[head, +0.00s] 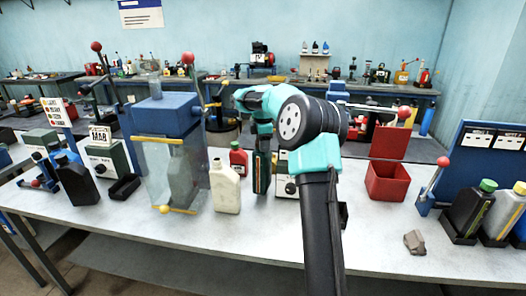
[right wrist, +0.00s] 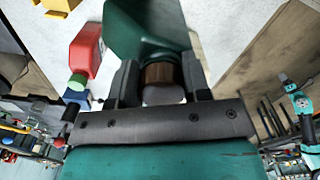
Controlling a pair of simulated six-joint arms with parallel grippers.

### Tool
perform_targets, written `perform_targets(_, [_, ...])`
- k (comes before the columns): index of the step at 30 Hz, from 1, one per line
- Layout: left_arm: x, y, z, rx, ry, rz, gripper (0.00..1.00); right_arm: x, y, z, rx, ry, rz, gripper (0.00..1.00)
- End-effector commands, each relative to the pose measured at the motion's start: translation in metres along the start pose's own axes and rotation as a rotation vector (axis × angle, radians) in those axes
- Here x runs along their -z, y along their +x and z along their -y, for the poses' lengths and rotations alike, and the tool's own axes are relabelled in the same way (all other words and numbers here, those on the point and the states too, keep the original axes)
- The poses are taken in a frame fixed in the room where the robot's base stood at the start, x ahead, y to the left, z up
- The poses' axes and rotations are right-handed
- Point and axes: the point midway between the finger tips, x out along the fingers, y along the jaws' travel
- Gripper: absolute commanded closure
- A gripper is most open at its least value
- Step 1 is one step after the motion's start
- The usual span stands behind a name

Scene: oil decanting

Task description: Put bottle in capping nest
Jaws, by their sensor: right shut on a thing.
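A dark green bottle (head: 261,172) shows partly behind my right arm in the head view. In the right wrist view the bottle (right wrist: 150,28) has a brown neck or collar between my right gripper's fingers (right wrist: 160,78). My right gripper (head: 263,133) is shut on the bottle at this neck; the arm hides much of it in the head view. The bottle looks upright, but I cannot tell whether its base touches the table. A black tray (head: 125,188) lies at the left; I cannot tell whether it is the capping nest. My left gripper is not in view.
A blue machine (head: 165,116) with clear guards, a cream jug (head: 225,187) and a red bottle (head: 239,159) stand left of the green bottle. A red bin (head: 386,182) and a grey lump (head: 414,242) are at the right. The front table is mostly bare.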

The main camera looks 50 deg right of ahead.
Motion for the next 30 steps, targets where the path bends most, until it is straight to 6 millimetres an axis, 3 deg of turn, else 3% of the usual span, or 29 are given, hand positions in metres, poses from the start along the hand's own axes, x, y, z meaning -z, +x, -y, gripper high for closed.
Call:
perform_targets(10, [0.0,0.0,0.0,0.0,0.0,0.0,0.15,-0.001,0.026,-0.003,-0.004,0.001,0.001,1.0])
perform_targets(25, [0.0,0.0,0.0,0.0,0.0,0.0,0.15,-0.001,0.032,-0.003,-0.005,0.001,0.001,1.0])
perform_targets(26, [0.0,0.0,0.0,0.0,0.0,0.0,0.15,-0.001,0.034,-0.003,-0.002,0.001,0.001,0.55])
perform_targets(30, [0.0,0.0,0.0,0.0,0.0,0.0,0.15,-0.001,0.034,-0.003,-0.002,0.001,0.001,0.42])
